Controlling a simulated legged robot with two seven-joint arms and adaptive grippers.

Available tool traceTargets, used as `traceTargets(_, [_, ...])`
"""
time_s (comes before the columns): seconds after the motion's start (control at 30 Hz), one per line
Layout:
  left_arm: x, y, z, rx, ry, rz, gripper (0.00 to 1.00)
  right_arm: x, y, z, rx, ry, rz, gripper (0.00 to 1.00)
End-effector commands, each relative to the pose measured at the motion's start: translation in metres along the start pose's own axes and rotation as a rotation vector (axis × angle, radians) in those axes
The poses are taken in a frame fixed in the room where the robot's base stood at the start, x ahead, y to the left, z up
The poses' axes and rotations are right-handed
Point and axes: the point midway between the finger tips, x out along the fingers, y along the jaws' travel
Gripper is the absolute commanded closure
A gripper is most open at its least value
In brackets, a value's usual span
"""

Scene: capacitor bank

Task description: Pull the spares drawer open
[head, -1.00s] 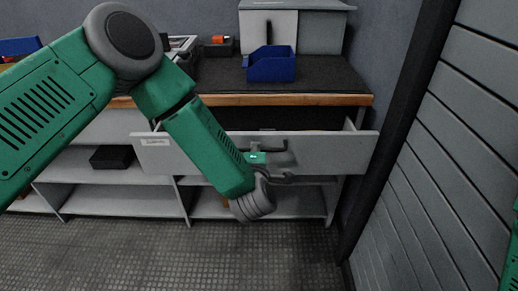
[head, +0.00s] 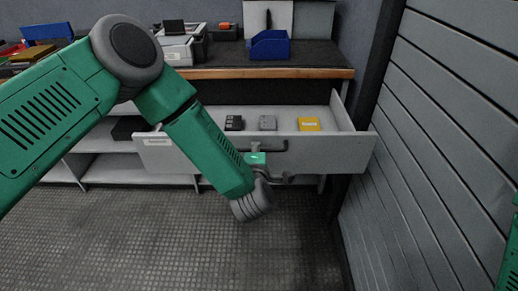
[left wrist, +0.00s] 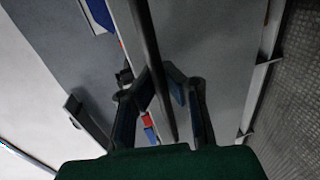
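The spares drawer (head: 335,154) is a light grey drawer under the workbench, pulled well out in the head view. Its front has a small label at the left and a dark bar handle (head: 282,146). My left gripper (head: 258,150) is at the handle; the wrist partly hides its fingers. In the left wrist view the handle bar (left wrist: 146,35) runs between the two blue-padded fingers of my left gripper (left wrist: 161,75), which close around it. My right gripper is out of view; only a strip of green arm shows at the right edge.
Inside the drawer lie a yellow box (head: 309,124), a grey item (head: 268,122) and a dark item (head: 234,122). A blue bin (head: 270,46) stands on the workbench (head: 300,73). A slatted grey wall (head: 440,140) is close on the right. Floor in front is clear.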

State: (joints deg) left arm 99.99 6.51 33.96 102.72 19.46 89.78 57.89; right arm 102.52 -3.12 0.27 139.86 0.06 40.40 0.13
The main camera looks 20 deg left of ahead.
Motion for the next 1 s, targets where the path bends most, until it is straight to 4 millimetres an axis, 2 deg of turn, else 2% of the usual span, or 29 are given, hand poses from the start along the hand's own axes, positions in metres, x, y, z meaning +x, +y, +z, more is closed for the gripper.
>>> traceTargets(0.03, [0.003, -0.002, -0.01, 0.006, 0.024, -0.001, 1.0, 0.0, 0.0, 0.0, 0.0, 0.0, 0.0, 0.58])
traceTargets(0.43, [0.003, -0.002, -0.01, 0.007, 0.024, 0.0, 1.0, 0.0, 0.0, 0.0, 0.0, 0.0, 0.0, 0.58])
traceTargets(0.47, [0.003, -0.002, -0.01, 0.007, 0.024, 0.0, 0.96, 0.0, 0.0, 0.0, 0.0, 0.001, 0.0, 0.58])
traceTargets(0.5, [0.003, -0.002, -0.01, 0.007, 0.024, 0.001, 0.82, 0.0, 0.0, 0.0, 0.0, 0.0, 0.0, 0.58])
traceTargets(0.87, [-0.003, 0.0, 0.0, 0.01, 0.013, 0.001, 0.81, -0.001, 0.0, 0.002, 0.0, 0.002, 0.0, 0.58])
traceTargets(1.0, [-0.019, -0.001, 0.0, 0.01, 0.012, 0.0, 0.81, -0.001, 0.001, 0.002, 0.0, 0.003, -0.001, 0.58])
